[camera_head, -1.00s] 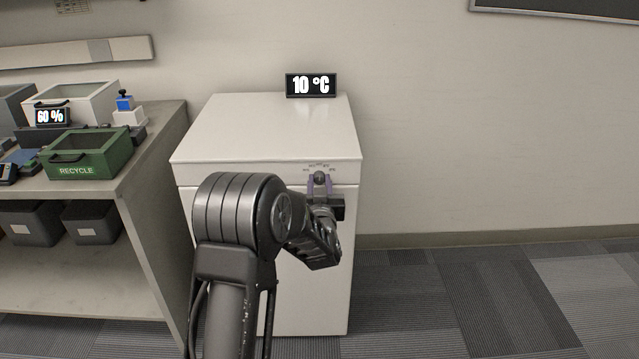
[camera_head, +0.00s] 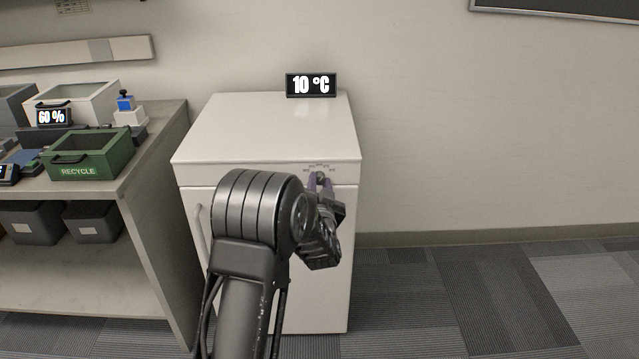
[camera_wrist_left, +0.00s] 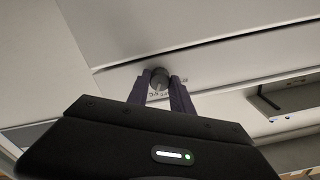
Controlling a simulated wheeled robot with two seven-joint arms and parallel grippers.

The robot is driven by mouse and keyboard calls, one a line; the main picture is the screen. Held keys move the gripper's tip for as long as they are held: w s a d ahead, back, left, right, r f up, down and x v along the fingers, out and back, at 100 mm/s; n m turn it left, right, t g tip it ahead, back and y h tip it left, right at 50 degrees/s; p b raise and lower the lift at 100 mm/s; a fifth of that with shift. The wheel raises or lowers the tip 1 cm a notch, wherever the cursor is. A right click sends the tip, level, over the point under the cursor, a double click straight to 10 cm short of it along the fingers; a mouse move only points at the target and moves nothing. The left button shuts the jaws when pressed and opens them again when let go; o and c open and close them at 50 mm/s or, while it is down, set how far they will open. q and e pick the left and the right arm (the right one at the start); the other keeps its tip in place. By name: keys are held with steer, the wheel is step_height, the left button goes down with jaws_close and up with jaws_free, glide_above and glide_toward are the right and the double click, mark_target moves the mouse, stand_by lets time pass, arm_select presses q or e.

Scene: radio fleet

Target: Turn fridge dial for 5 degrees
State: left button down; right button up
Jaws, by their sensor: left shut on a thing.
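The white fridge (camera_head: 262,130) stands against the wall, with a display (camera_head: 311,85) on top reading 10 °C. Its small round dark dial (camera_head: 321,178) is at the upper right of the front, with markings above it. My left gripper (camera_head: 320,184) is at the dial, its purple fingers shut on it from both sides. In the left wrist view the dial (camera_wrist_left: 159,78) sits between the two fingertips (camera_wrist_left: 160,82). My left arm hides much of the fridge front. My right gripper is not in view.
A shelf table (camera_head: 155,150) stands to the left, close to the fridge, with a green recycle bin (camera_head: 92,160) and a 60 % display (camera_head: 52,117) on it. The carpeted floor (camera_head: 470,300) to the right is clear.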

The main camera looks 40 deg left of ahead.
arm_select(q)
steer(key=c, duration=1.1)
jaws_free()
steer(key=v, duration=0.7)
steer(key=shift+s+d, duration=0.25)
steer(key=shift+s, duration=0.05)
